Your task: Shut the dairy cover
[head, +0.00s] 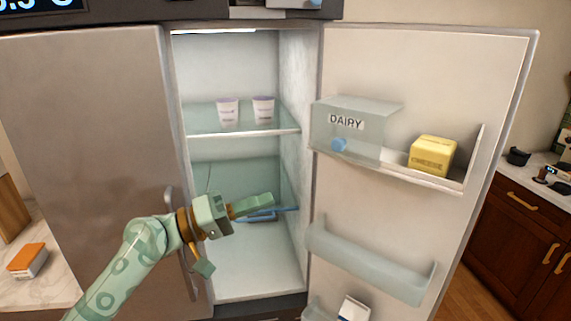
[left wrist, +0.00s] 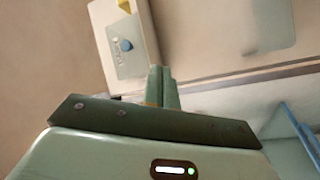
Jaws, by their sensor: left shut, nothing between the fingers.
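The dairy cover (head: 372,125) is a clear panel with a DAIRY label and a blue knob (head: 338,145), on the upper left of the open fridge door. Its labelled face stands upright in front of the compartment; I cannot tell if it is fully shut. In the left wrist view the cover (left wrist: 133,62) and knob (left wrist: 126,45) show beyond the fingertips. My left gripper (head: 268,200) is shut and empty, in front of the fridge opening, lower left of the cover and apart from it. Its fingers (left wrist: 162,75) also show in the left wrist view. My right gripper is not in view.
A yellow block (head: 432,155) sits on the door shelf right of the cover. A lower door bin (head: 370,262) is below. Two white cups (head: 228,110) stand on the fridge shelf (head: 195,132). A blue bar (head: 285,210) lies behind my left gripper. The left door (head: 90,140) is closed.

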